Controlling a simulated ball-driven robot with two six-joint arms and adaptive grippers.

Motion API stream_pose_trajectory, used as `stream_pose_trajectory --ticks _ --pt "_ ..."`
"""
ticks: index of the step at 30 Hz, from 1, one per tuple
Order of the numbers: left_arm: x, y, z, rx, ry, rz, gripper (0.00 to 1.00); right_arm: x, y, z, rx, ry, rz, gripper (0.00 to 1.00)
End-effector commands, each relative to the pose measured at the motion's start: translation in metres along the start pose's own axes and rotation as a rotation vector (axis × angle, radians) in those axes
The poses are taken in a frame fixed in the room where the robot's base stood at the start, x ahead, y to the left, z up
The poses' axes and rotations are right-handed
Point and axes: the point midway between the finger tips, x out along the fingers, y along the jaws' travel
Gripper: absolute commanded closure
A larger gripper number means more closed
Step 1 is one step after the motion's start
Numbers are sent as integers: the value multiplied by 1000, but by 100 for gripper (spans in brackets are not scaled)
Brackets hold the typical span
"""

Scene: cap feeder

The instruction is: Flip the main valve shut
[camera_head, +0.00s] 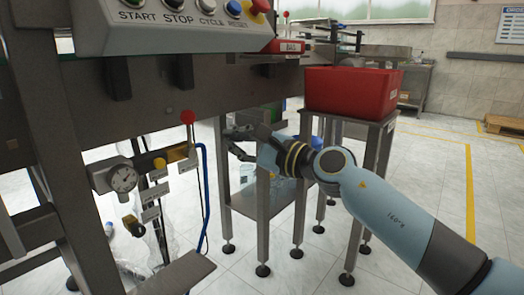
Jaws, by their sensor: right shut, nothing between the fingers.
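A valve lever with a red ball knob (187,117) stands upright above the brass-coloured valve fittings (178,153) under the machine's steel beam. I take it for the main valve, but its tag is too small to read. A round pressure gauge (123,178) sits to the left on the same air line. My right gripper (238,143) is shut and empty, a little right of the red knob and apart from it in the picture. Its fingers show dark against the table frame, so their exact depth is hard to tell. My left gripper is out of view.
A blue hose (205,190) hangs right of the fittings. A red bin (352,91) rests on a steel stand behind my right arm. A control panel (180,32) with buttons is above. Open tiled floor lies at right.

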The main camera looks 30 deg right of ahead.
Motion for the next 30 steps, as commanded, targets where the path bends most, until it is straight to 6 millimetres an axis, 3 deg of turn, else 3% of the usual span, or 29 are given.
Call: stream_pose_trajectory --ticks 6,12,30 --pt "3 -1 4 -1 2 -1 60 -43 0 0 -3 1 4 100" --pt "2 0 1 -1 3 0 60 -62 0 0 -1 0 1 100" --pt "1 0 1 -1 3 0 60 -66 0 0 0 0 0 100"
